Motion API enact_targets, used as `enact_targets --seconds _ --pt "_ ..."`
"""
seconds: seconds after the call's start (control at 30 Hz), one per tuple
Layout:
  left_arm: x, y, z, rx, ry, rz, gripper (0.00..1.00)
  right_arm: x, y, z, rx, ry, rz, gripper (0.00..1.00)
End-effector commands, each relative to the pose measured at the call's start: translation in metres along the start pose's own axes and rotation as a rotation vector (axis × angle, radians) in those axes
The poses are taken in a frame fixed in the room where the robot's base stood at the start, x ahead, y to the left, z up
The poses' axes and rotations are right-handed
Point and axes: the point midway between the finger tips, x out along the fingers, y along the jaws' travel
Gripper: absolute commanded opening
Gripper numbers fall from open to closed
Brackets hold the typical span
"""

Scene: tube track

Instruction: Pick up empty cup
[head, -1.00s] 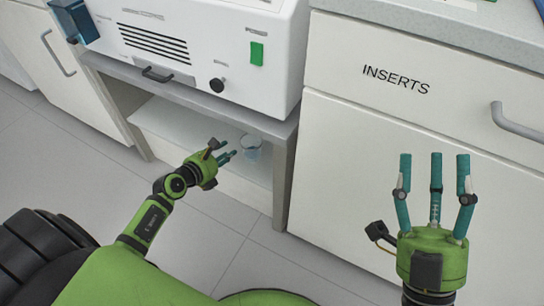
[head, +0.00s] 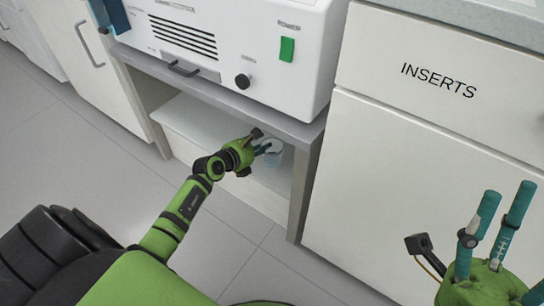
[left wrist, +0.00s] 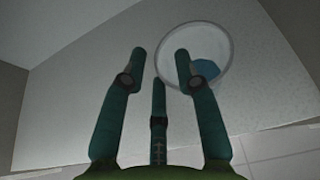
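The cup (head: 273,158) is clear and stands on the low shelf under the white machine, near the shelf's right end. My left gripper (head: 262,148) is at the cup and partly covers it in the head view. In the left wrist view the cup (left wrist: 222,48) shows as a pale round rim with a blue patch inside. There the left gripper's fingers (left wrist: 161,60) are spread open, and the right-hand fingertip overlaps the cup's left side. I cannot tell whether it touches. My right gripper (head: 505,198) is open and empty at the lower right, with its fingers pointing up.
The shelf (head: 196,122) is white and otherwise bare. The grey top (head: 230,100) over it bears the white machine (head: 290,75) and limits height. A side panel (head: 303,190) stands right of the cup, beside the drawer cabinet marked INSERTS (head: 400,160).

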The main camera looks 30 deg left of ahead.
Motion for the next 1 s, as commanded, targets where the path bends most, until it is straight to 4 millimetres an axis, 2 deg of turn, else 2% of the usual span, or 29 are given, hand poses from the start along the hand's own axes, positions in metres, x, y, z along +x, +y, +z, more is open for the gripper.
enact_targets --seconds 0.03,0.07,0.67,0.77,0.93,1.0 --pt "0.000 0.000 0.000 0.000 0.000 0.000 0.12 0.000 0.000 0.000 0.000 -0.001 0.000 0.57" --pt "0.000 0.000 0.000 0.000 0.000 0.000 0.00 0.000 0.000 0.000 0.000 -0.001 0.000 0.57" --pt "-0.003 0.000 0.006 0.000 -0.001 0.000 0.00 0.004 -0.001 0.000 -0.005 -0.013 -0.004 0.57" --pt "-0.006 0.000 0.014 0.000 -0.002 0.000 0.00 0.009 -0.005 0.003 0.000 -0.069 -0.016 0.57" --pt "-0.017 -0.002 0.039 0.001 -0.002 0.000 0.00 0.021 -0.015 0.012 -0.003 -0.203 -0.043 0.57" --pt "-0.028 -0.001 0.027 0.000 0.006 0.000 0.00 0.017 -0.013 0.026 -0.009 -0.278 -0.040 0.57"
